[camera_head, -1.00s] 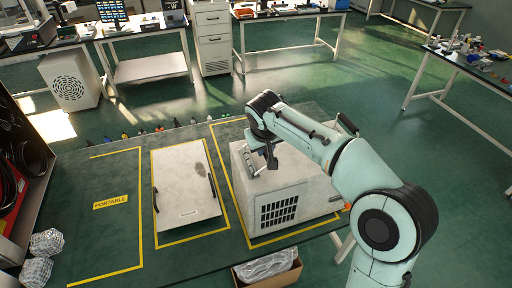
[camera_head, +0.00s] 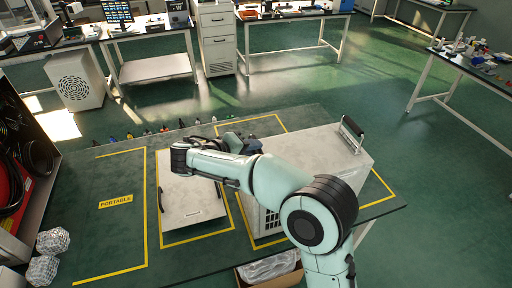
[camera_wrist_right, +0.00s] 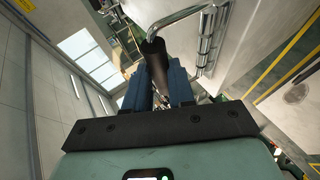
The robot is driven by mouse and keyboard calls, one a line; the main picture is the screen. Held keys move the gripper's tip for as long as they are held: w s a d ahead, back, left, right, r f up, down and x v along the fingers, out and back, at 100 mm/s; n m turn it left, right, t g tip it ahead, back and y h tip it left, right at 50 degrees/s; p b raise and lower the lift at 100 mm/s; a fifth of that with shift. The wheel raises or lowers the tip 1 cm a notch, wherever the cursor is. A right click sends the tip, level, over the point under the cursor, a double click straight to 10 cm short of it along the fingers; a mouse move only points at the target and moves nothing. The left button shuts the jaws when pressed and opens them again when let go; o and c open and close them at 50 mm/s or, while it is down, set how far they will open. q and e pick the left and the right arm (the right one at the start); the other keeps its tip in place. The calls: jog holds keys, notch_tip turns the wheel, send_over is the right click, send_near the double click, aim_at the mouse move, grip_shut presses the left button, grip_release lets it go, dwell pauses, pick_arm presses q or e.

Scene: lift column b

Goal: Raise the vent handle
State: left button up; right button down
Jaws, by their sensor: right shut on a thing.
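A pale box with a dark vent grille (camera_head: 271,222) stands on the green table. My right gripper (camera_head: 252,146) is at the box's left end in the head view, partly behind my own arm. In the wrist view its blue fingers (camera_wrist_right: 160,72) are shut around the black grip (camera_wrist_right: 152,50) of a handle. The handle's bent chrome bar (camera_wrist_right: 190,14) runs from that grip towards the pale surface. A second black handle (camera_head: 352,134) stands on the box's right end. My left gripper is out of view.
A pale flat panel (camera_head: 190,212) with dark handles lies left of the box. A yellow PORTABLE label (camera_head: 115,201) marks clear table space further left. Several small coloured items line the table's far edge. A carton (camera_head: 272,272) sits below the near edge.

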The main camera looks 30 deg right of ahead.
jog(key=shift+a+f+h, duration=0.15)
jog(key=shift+a+h, duration=0.25)
jog(key=shift+h, duration=0.3)
jog(key=c, duration=1)
grip_release()
jog(key=shift+o, duration=0.2)
jog(key=shift+a, duration=0.15)
jog(key=v, duration=1.3)
jog(key=shift+w+a, duration=0.1)
